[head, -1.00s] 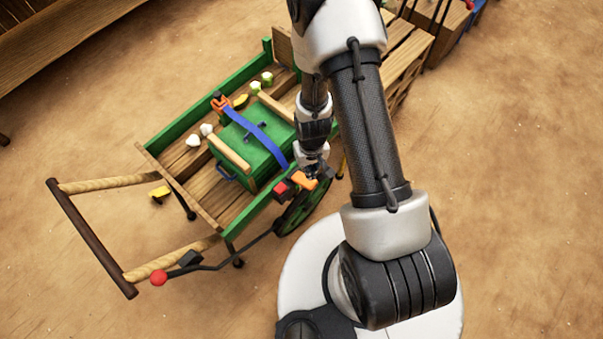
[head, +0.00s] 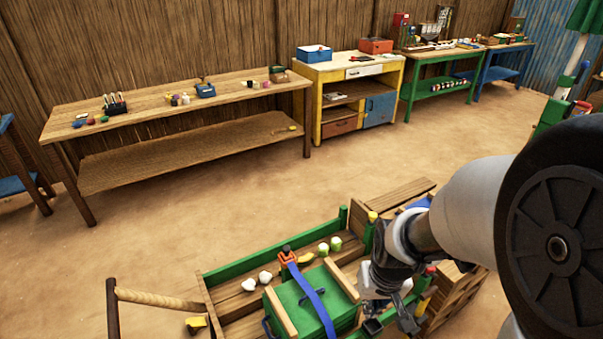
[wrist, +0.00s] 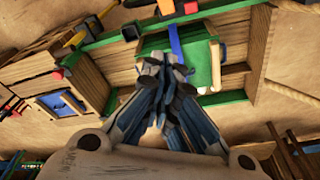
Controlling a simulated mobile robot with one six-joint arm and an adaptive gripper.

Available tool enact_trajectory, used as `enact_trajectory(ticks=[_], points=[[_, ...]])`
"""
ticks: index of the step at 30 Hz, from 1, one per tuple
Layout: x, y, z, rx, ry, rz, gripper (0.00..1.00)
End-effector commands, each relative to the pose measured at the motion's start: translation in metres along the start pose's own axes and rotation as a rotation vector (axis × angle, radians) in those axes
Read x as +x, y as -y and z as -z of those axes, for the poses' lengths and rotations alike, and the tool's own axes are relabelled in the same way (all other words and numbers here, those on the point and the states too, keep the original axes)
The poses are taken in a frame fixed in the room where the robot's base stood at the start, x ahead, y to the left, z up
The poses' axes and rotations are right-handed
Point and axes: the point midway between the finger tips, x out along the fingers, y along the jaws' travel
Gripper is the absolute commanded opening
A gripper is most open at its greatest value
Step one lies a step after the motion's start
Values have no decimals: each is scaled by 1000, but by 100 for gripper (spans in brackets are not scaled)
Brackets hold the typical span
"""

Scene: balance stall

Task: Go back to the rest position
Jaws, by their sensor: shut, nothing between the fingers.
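My gripper (head: 405,316) hangs above the right side of the cart in the head view, next to the green box (head: 300,300). In the wrist view my gripper (wrist: 163,62) has its fingers together and empty. The green box lies on the cart's plank bed with a blue strap (head: 318,303) across its lid. The box also shows beyond the fingers in the wrist view (wrist: 196,55). My arm hides part of the cart's right side.
The green-railed cart (head: 262,257) holds small white, green and yellow items. Beyond clear dirt floor, a wooden bench (head: 235,90), a yellow workbench (head: 335,70) and a green table (head: 450,55) stand along the wall. Wooden crates (head: 458,290) stand right of the cart.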

Motion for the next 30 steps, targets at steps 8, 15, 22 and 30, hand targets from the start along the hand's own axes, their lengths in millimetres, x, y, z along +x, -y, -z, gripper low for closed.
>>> enact_trajectory(ticks=[8,15,22,30], points=[[-115,6,-36,-2,-115,-2,0],[-174,7,-88,0,-192,-7,0],[-192,8,-115,3,-223,-8,0],[-192,8,-117,3,-223,-8,0]])
